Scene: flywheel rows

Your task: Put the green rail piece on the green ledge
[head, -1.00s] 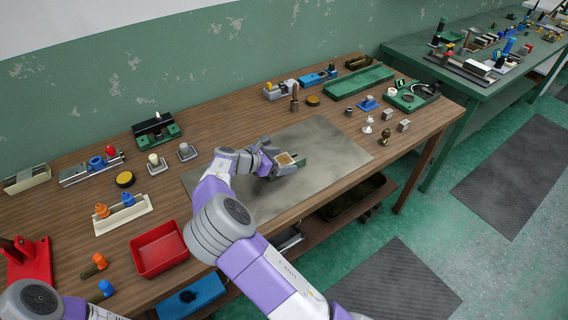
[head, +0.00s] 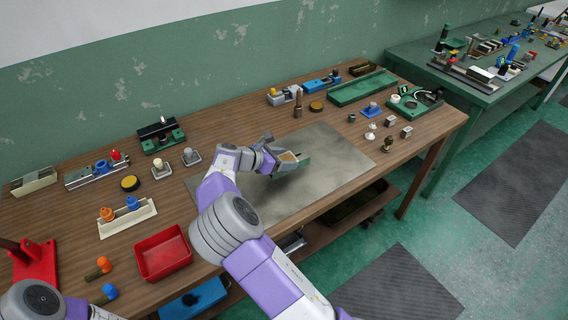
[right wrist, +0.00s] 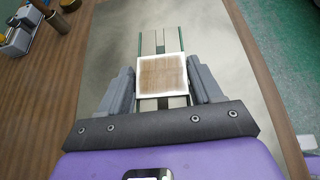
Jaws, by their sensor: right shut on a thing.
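My right gripper (head: 285,160) is shut on the green rail piece (head: 303,162) and holds it over the grey mat. In the right wrist view the piece (right wrist: 143,42) shows green outer edges and pale lengthwise strips. A square brown face with a white border (right wrist: 162,75) sits between the two fingers (right wrist: 162,88) and hides part of the piece. A long, shallow green tray-like ledge (head: 345,97) lies at the back right of the table, well apart from the gripper. My left gripper is out of view.
The grey mat (head: 335,160) is clear around the gripper. A green holder (head: 162,138) stands at the back left, and a red tray (head: 162,254) at the front left. Small metal parts and a green tray with round items (head: 418,104) stand at the right.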

